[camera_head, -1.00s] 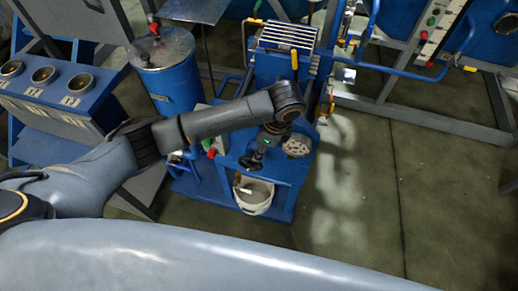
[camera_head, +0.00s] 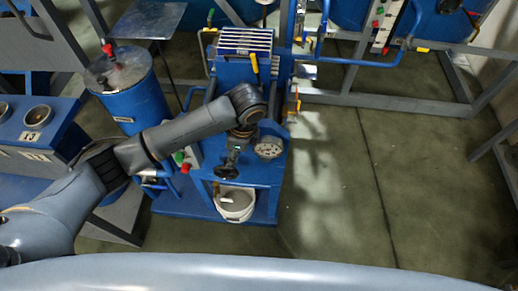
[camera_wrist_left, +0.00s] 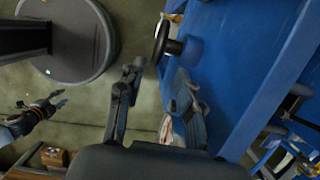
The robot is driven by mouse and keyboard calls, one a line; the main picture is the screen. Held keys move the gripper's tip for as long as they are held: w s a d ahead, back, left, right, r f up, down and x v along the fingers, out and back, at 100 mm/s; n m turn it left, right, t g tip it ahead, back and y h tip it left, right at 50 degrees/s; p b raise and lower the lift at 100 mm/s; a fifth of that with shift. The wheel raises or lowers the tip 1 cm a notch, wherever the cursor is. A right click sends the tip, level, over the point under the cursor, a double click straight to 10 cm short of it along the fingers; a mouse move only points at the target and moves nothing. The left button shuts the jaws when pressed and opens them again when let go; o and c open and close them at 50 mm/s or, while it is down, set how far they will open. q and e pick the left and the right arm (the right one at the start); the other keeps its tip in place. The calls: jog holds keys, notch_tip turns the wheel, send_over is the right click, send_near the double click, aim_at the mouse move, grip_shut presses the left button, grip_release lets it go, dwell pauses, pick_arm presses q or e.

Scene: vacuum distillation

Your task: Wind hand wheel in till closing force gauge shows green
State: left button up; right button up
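The dark hand wheel (camera_head: 227,173) sits at the front of the blue press stand (camera_head: 270,180), above the white bucket. In the left wrist view the hand wheel (camera_wrist_left: 163,40) is seen nearly edge-on, on its blue mount. My left gripper (camera_head: 234,152) reaches down beside it. In the wrist view my left gripper (camera_wrist_left: 160,72) has its fingers spread, the wheel just beyond the tips; contact cannot be told. The round pale gauge (camera_head: 268,147) is right of the gripper; its reading is too small to tell. My right gripper (camera_wrist_left: 50,105) is far off, its small fingers apart.
The white bucket (camera_head: 235,203) stands on the stand's low shelf. A blue drum (camera_head: 133,88) and a blue panel with round dials (camera_head: 38,117) are at the left. Blue-railed frames (camera_head: 375,60) stand behind. The floor (camera_head: 340,190) at the right is clear.

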pick_arm(q)
jog(key=a+r+h+b, duration=0.2)
jog(key=a+r+b, duration=0.1)
jog(key=r+b, duration=0.1)
send_over(228, 179)
jog(key=shift+h, duration=0.3)
jog(key=f, duration=1.3)
jog(key=shift+w+f, duration=0.1)
jog(key=shift+w, duration=0.25)
grip_shut()
